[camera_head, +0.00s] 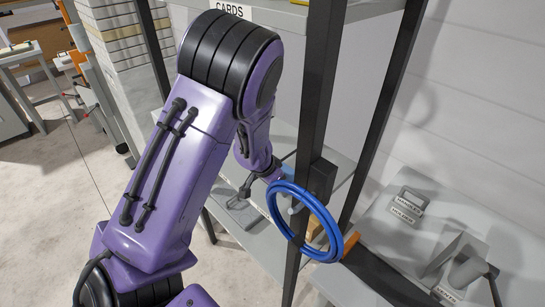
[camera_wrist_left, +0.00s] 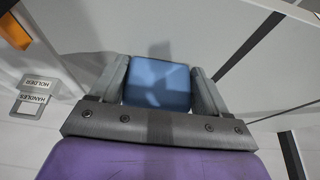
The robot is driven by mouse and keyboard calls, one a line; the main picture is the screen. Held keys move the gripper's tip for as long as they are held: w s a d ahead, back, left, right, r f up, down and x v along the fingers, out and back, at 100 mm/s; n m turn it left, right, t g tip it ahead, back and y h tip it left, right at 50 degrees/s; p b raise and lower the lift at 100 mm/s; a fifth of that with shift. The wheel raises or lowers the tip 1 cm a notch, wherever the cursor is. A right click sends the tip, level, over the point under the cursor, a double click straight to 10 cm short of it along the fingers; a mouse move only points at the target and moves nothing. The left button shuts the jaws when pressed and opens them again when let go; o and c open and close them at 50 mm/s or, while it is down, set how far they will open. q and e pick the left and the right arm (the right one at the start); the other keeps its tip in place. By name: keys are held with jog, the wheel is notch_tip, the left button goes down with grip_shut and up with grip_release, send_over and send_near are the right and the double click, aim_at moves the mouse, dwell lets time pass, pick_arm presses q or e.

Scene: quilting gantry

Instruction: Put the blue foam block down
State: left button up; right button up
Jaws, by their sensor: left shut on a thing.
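The blue foam block (camera_wrist_left: 158,84) is between the two grey fingers of my left gripper (camera_wrist_left: 158,70) in the left wrist view. The fingers press on its left and right sides. A pale grey surface lies beyond the block; I cannot tell whether the block touches it. In the head view my purple left arm reaches to the shelf rack, and its wrist ends near a dark upright. A bit of light blue shows there, but the gripper is mostly hidden by the upright and a blue ring. My right gripper is in neither view.
A blue ring (camera_head: 276,209) hangs in front of the dark upright (camera_head: 309,95). A grey lower shelf (camera_head: 262,240) lies under the wrist, with a dark tool on it. Labelled grey items (camera_head: 408,204) stand on a surface to the right. A shelf labelled CARDS is above.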

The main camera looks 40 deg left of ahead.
pick_arm(q)
jog(key=o, duration=0.9)
jog(key=shift+o, duration=0.9)
jog(key=shift+w+f, duration=0.15)
jog(key=shift+w, duration=0.05)
jog(key=v, duration=1.2)
jog(key=shift+r, duration=0.25)
